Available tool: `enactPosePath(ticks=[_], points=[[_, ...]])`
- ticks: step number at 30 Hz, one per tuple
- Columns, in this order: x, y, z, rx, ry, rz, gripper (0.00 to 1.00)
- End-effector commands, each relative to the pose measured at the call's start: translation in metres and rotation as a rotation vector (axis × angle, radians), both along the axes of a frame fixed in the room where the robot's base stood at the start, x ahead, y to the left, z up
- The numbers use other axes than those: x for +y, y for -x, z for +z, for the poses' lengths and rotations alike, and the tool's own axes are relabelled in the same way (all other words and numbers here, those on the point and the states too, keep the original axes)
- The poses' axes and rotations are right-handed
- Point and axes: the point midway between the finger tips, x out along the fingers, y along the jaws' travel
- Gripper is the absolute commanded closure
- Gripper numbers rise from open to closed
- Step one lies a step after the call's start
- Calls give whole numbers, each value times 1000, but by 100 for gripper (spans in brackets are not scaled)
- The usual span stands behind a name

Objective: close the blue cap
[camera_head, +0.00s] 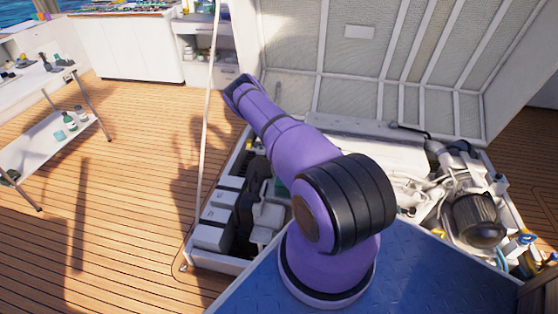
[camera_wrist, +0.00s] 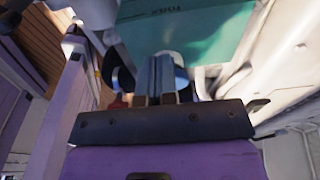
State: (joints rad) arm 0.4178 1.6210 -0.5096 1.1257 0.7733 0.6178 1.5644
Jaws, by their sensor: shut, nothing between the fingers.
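My gripper (camera_wrist: 163,62) shows in the wrist view with its two fingers shut together and nothing between them. A rounded blue surface (camera_wrist: 181,78), which may be the blue cap, shows just behind and to the right of the fingers, partly hidden by them. I cannot tell whether the fingers touch it, or whether it is open or closed. In the head view my purple arm hides the gripper, and I cannot make out the cap there.
A teal surface (camera_wrist: 190,35) lies beyond the fingers. In the head view, the raised hatch lid (camera_head: 350,60) stands behind the engine bay. White boxes (camera_head: 215,220) line its left side, and an engine part (camera_head: 475,215) sits at right. The wooden deck (camera_head: 120,220) at left is mostly clear.

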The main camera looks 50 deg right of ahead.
Motion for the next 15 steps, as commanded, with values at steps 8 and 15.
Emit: enactPosePath(ticks=[8,15], points=[[2,-4,-13,1,-1,1,100],[3,-5,-16,0,-1,0,100]])
